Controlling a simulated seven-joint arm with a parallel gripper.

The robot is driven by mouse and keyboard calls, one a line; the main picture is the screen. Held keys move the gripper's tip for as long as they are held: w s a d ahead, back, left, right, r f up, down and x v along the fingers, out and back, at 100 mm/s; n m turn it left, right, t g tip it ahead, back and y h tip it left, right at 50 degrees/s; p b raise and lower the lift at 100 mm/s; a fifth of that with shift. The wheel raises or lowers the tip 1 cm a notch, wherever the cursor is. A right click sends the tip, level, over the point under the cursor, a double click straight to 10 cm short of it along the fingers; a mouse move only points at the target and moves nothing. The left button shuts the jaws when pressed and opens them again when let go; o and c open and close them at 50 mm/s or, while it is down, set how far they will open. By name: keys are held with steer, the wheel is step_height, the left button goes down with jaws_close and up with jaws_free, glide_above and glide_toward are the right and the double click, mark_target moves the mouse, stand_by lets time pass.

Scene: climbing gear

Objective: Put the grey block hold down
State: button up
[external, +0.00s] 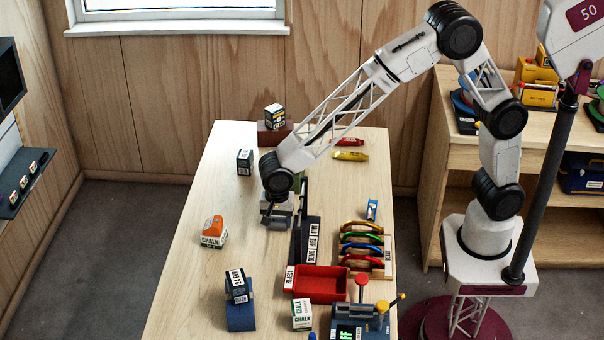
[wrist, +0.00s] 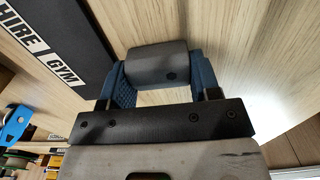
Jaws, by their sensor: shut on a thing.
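A grey block hold (wrist: 157,66), rounded with a dark hole in its face, sits between the two blue finger pads of my gripper (wrist: 158,82) in the wrist view. The fingers are shut on its two sides. In the external view my gripper (external: 277,218) points down over the middle of the wooden table, left of the long dark HIRE GYM strip. The hold is mostly hidden there by my wrist. I cannot tell whether it touches the table.
The dark strip (external: 309,240) lies close on the right. Bare tabletop (external: 200,285) lies toward the front left.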

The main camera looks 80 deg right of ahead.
mark_target(278, 218)
steer(key=shift+f, duration=0.1)
steer(key=o, duration=0.9)
step_height(278, 218, up, 12)
steer(key=shift+r, duration=0.15)
stand_by(0.4)
stand_by(0.3)
